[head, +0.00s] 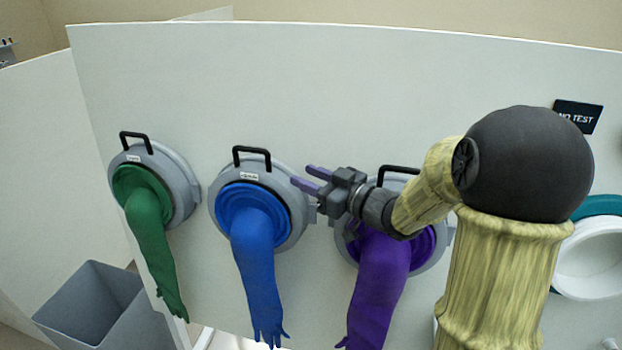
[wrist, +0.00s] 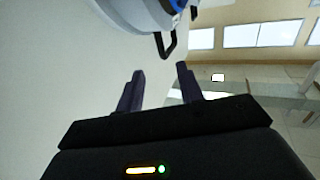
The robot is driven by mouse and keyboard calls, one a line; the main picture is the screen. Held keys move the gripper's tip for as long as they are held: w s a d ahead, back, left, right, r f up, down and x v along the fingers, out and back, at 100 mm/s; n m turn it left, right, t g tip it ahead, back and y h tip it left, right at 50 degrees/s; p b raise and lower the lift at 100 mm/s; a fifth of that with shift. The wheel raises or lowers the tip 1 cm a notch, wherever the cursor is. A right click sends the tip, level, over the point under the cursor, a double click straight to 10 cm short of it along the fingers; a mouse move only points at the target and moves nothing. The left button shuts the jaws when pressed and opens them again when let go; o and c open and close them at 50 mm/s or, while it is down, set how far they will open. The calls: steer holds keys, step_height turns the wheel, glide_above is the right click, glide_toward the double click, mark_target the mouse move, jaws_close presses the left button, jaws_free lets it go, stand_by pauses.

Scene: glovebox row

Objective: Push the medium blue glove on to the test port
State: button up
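The blue glove (head: 257,270) hangs from a grey round port with a black handle (head: 252,152) on the white wall. Its small label is too small to read surely. My gripper (head: 312,178) is just right of that port's upper rim, its two purple fingers apart with nothing between them. In the wrist view my gripper (wrist: 161,75) is also open and empty, with a black handle (wrist: 168,45) and a bit of blue beyond it. A white round port (head: 592,262) with a teal rim shows at the far right, partly hidden by my arm; whether it is the test port I cannot tell.
A green glove (head: 152,235) hangs left and a purple glove (head: 380,290) right, each on its own handled port. A dark sign (head: 577,117), partly hidden, reads "NO TEST". A grey bin (head: 95,305) stands lower left.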

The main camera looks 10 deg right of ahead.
mark_target(270, 161)
steer(key=p+x, duration=0.4)
steer(key=x, duration=0.7)
steer(key=shift+w+a+r, duration=0.1)
steer(key=shift+a, duration=0.05)
steer(key=shift+w+a, duration=0.25)
steer(key=shift+w, duration=0.05)
jaws_close()
